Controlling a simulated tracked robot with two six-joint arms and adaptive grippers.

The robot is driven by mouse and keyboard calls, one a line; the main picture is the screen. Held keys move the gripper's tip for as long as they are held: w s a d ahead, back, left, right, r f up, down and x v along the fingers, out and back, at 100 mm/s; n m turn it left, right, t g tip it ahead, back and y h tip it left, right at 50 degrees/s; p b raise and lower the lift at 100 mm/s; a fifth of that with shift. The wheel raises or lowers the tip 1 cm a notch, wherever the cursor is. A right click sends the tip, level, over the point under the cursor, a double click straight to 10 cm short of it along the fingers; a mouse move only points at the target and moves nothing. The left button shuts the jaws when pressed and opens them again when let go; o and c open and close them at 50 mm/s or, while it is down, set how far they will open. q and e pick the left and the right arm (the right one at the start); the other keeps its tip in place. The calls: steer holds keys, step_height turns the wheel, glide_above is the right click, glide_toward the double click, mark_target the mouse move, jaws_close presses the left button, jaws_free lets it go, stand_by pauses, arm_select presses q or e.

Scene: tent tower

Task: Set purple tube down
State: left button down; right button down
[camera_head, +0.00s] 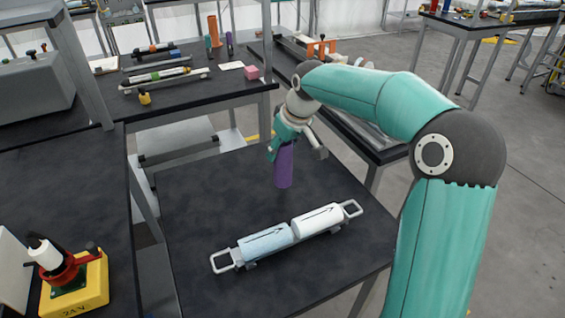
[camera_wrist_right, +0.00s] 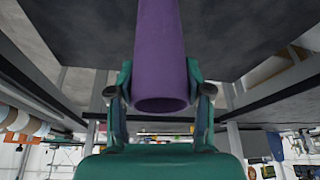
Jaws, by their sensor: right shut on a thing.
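The purple tube (camera_head: 284,166) is upright in the head view, at the far part of the dark table (camera_head: 190,207). My right gripper (camera_head: 288,143) is shut on its upper part from above. In the right wrist view the tube (camera_wrist_right: 160,60) runs between the two fingers of my right gripper (camera_wrist_right: 160,98), with its open end towards the camera. I cannot tell whether the tube's lower end touches the table or hangs just above it. My left gripper is not in view.
A metal rack with two handles (camera_head: 220,262) holds a light blue cylinder (camera_head: 265,243) and a white cylinder (camera_head: 317,221) on the same table, nearer than the tube. Bare table lies around the tube. A yellow-based device (camera_head: 75,285) stands at the lower left.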

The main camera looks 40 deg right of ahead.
mark_target(282, 161)
steer(key=shift+f, duration=2.05)
steer(key=shift+f+b, duration=0.1)
steer(key=shift+b, duration=0.25)
steer(key=shift+c, duration=2.4)
jaws_free()
steer(key=p+v, duration=0.1)
steer(key=v, duration=1.1)
